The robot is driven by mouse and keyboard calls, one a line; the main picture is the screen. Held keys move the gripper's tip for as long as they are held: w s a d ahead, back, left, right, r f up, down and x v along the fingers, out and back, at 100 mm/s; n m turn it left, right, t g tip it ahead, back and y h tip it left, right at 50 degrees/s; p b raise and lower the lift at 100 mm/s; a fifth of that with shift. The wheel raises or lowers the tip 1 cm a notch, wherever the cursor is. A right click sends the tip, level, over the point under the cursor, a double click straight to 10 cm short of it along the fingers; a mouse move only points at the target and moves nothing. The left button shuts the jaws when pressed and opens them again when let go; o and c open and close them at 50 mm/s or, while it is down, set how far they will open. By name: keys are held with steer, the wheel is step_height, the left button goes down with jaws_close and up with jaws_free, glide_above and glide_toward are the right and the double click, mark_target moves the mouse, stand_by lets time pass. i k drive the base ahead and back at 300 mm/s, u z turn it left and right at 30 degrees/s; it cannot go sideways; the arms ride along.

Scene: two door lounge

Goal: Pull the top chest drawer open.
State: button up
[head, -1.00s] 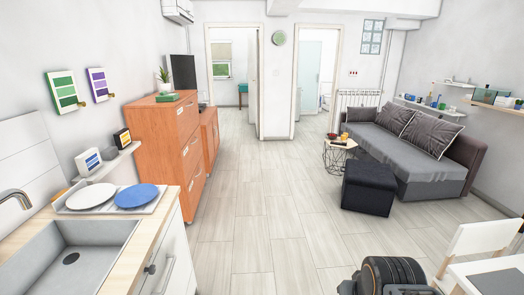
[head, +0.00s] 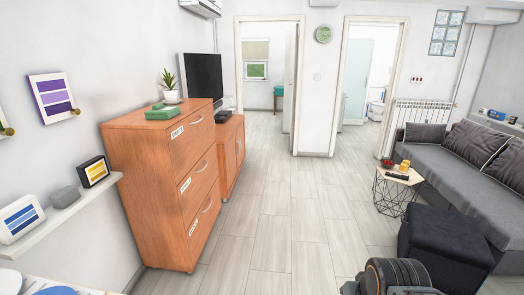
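The orange-brown wooden chest (head: 148,165) stands against the left wall in the head view, its front facing right. It has three drawers, each with a white label and a curved metal handle. The top drawer (head: 190,137) looks shut, and its handle (head: 195,120) is near the chest's top edge. My gripper's fingers do not show; only a dark rounded part of my own body is at the bottom, well short of the chest.
A green box (head: 163,113) and a potted plant (head: 168,85) are on the chest. A dark footstool (head: 445,240), wire table (head: 398,190) and grey sofa (head: 455,165) stand at right. The pale floor (head: 270,215) before the drawers is clear.

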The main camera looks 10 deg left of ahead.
mark_target(189, 139)
steer(key=u, duration=0.5)
steer(key=i, duration=2.35)
steer(key=u, duration=0.85)
steer(key=i, duration=1.1)
steer(key=u, duration=0.2)
